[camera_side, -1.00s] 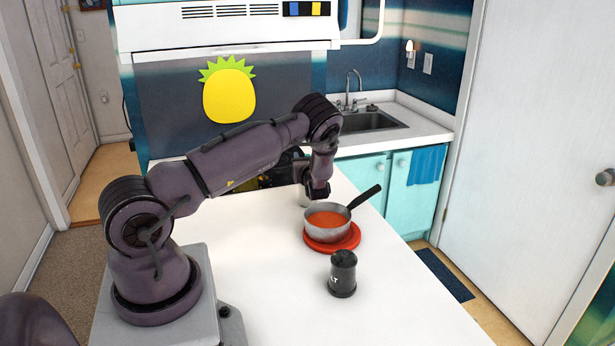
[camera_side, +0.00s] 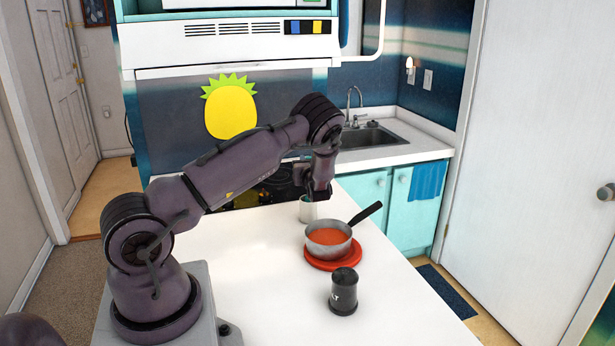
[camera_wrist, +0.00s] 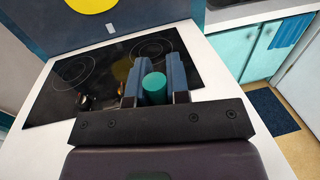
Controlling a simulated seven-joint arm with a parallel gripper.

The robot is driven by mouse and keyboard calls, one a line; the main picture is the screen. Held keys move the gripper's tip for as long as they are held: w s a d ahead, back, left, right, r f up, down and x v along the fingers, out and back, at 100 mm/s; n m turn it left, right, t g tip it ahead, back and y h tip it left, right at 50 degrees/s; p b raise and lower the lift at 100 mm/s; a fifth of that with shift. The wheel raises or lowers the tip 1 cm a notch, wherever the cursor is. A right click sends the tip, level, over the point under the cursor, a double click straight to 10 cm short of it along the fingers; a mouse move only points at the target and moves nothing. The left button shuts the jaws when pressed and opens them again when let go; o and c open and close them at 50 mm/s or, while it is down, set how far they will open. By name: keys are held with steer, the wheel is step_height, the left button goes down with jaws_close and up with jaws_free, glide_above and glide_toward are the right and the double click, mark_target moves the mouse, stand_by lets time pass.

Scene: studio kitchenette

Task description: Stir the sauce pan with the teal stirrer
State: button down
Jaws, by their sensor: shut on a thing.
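My gripper (camera_wrist: 155,82) is shut on the teal stirrer (camera_wrist: 155,90), whose round top shows between the two blue fingers in the wrist view. Its lower part is hidden there. In the side view my gripper (camera_side: 319,195) is just above a white cup (camera_side: 308,211), behind and a little left of the sauce pan; the stirrer cannot be made out there. The grey sauce pan (camera_side: 328,250) holds orange-red sauce (camera_side: 327,236). Its black handle (camera_side: 367,212) points to the back right. The pan stands on a red round trivet (camera_side: 347,262).
A black salt shaker (camera_side: 343,292) stands in front of the pan on the white counter (camera_side: 265,285). A black cooktop (camera_wrist: 75,88) lies behind the counter, with dark items on it. A sink (camera_side: 368,137) is at the back right. The counter left of the pan is clear.

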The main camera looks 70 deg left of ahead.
step_height(320, 180, up, 6)
steer(key=w, duration=0.1)
steer(key=w+d+t, duration=0.1)
steer(key=d+t, duration=0.1)
steer(key=d, duration=1)
steer(key=s+d+n+g, duration=0.2)
steer(key=s+d+n, duration=0.1)
steer(key=s+d, duration=0.15)
step_height(320, 180, down, 8)
steer(key=shift+s+f, duration=0.15)
steer(key=shift+s, duration=0.05)
steer(key=shift+a, duration=0.1)
